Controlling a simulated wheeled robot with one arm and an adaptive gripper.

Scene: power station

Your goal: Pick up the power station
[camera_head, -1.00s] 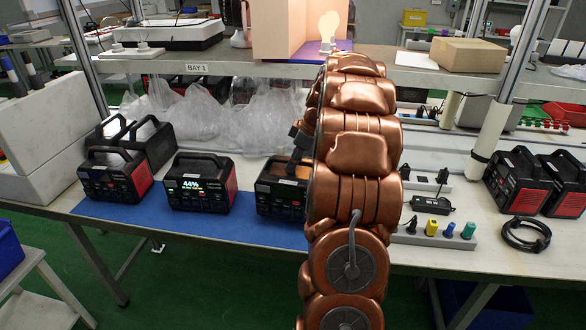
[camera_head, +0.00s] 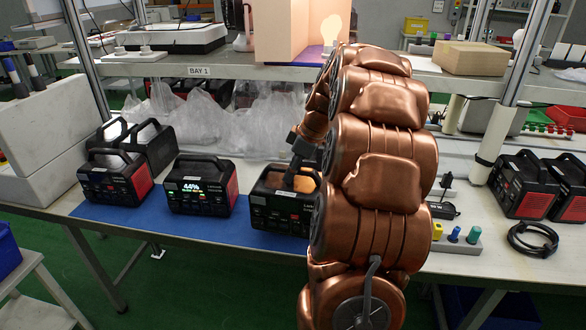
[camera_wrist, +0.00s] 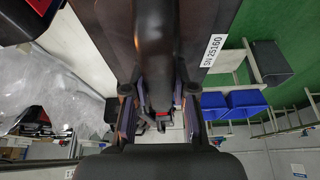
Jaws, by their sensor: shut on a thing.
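A black power station (camera_head: 282,214) is at the right end of the row over the blue mat, partly hidden by my copper arm. My gripper (camera_head: 292,178) reaches down to its top from behind. In the wrist view my gripper (camera_wrist: 158,118) has a finger on either side of the station's thick black handle (camera_wrist: 155,50), shut on it. The station's dark body and a white serial label (camera_wrist: 214,50) show around the handle. I cannot tell whether its underside touches the mat.
On the blue mat (camera_head: 150,222), a station with a lit 44% display (camera_head: 200,186) and another station (camera_head: 115,180) stand to the left. Two stations (camera_head: 525,185) and a coiled cable (camera_head: 532,238) are at the right. Plastic bags (camera_head: 235,130) lie behind, under a shelf (camera_head: 290,72).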

